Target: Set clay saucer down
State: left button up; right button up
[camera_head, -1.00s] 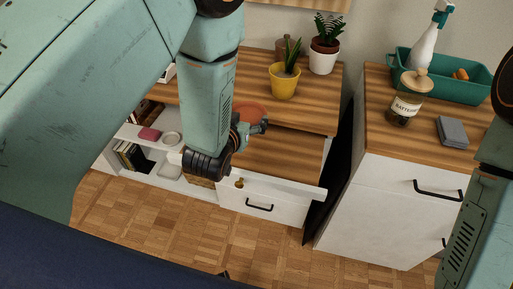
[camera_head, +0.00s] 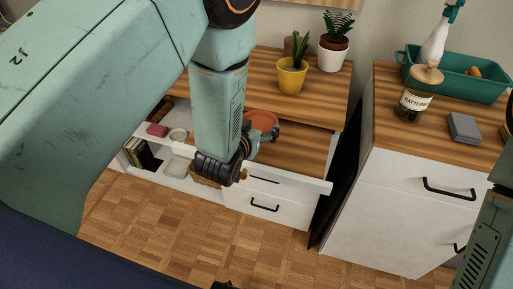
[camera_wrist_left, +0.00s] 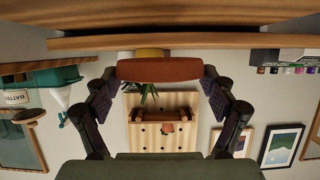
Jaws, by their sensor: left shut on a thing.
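The clay saucer (camera_head: 262,119) is a round reddish-brown dish. My left gripper (camera_head: 272,134) is shut on its rim and holds it in front of the desk's upper top, over the lower wooden surface (camera_head: 302,154). In the left wrist view the saucer (camera_wrist_left: 160,70) shows edge-on between the two fingertips of my left gripper (camera_wrist_left: 160,75). I cannot tell whether the saucer touches the surface below. My left forearm hides part of the desk. My right gripper is out of view.
A yellow pot (camera_head: 291,79) and a white pot (camera_head: 332,58) with plants stand on the desk's upper top (camera_head: 327,97). At right, a cabinet (camera_head: 389,206) carries a battery jar (camera_head: 416,101), a grey block (camera_head: 464,127) and a green bin (camera_head: 480,86).

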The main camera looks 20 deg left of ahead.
pick_arm(q)
jog(key=shift+s+a+f+b, duration=0.15)
jog(key=shift+f+b, duration=0.15)
jog(key=shift+f, duration=0.2)
jog(key=shift+s+a+f+b, duration=0.1)
jog(key=shift+f+b, duration=0.15)
jog(key=shift+f, duration=0.2)
jog(key=shift+w+d+f+b, duration=0.1)
jog(key=shift+d+f+b, duration=0.05)
jog(key=shift+f+b, duration=0.45)
jog(key=shift+w+d+f+b, duration=0.1)
jog(key=shift+f+b, duration=0.4)
jog(key=shift+f, duration=0.1)
jog(key=shift+s+f+b, duration=0.1)
jog(key=shift+f+b, duration=0.25)
jog(key=shift+f, duration=0.05)
jog(key=shift+a+f, duration=0.2)
jog(key=shift+d, duration=0.1)
jog(key=shift+f, duration=0.1)
jog(key=o, duration=1.1)
jog(key=shift+c, duration=0.2)
